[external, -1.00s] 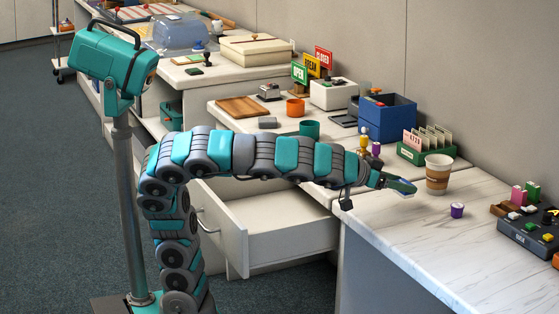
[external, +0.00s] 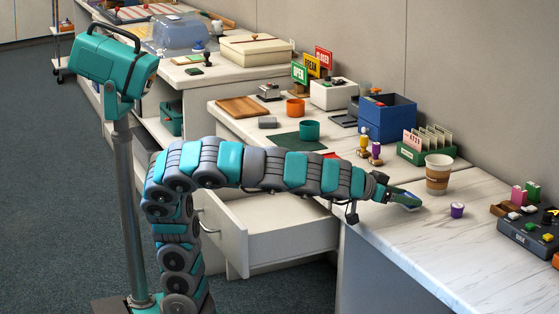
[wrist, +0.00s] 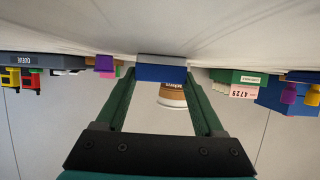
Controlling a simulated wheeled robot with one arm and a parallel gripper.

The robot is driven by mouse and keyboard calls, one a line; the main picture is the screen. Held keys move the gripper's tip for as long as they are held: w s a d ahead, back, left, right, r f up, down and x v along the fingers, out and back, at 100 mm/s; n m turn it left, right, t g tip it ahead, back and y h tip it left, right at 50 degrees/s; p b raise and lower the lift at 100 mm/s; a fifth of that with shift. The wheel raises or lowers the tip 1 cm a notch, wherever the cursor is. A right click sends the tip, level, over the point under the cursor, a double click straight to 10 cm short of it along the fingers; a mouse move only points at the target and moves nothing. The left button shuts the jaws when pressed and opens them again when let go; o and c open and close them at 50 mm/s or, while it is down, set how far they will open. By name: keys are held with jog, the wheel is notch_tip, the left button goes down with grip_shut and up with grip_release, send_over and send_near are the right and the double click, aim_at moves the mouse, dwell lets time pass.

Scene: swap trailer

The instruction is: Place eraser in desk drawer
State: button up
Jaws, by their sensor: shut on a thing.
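The eraser (wrist: 161,73), a small block with a blue sleeve and a pale grey end, sits between my gripper's fingertips in the wrist view, which is upside down. My gripper (wrist: 160,80) is shut on it. In the external view my gripper (external: 408,200) is low over the right marble counter, left of the paper cup; the eraser is too small to make out clearly there. I cannot tell whether it touches the counter. The desk drawer (external: 233,245) is pulled open below the left counter, under my arm; its visible inside looks empty.
The paper cup (external: 438,175) stands close beyond my gripper, with a small purple-and-white item (external: 457,210) to its right. A green card rack (external: 411,155), stamps and a blue box (external: 388,122) stand behind. The counter's front right part is clear.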

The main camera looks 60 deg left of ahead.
jog(key=o, duration=1.3)
jog(key=shift+o, duration=0.2)
jog(key=shift+r+p, duration=0.15)
jog(key=shift+p, duration=0.5)
jog(key=shift+s, duration=0.35)
jog(key=v, duration=0.7)
jog(key=shift+b, duration=0.4)
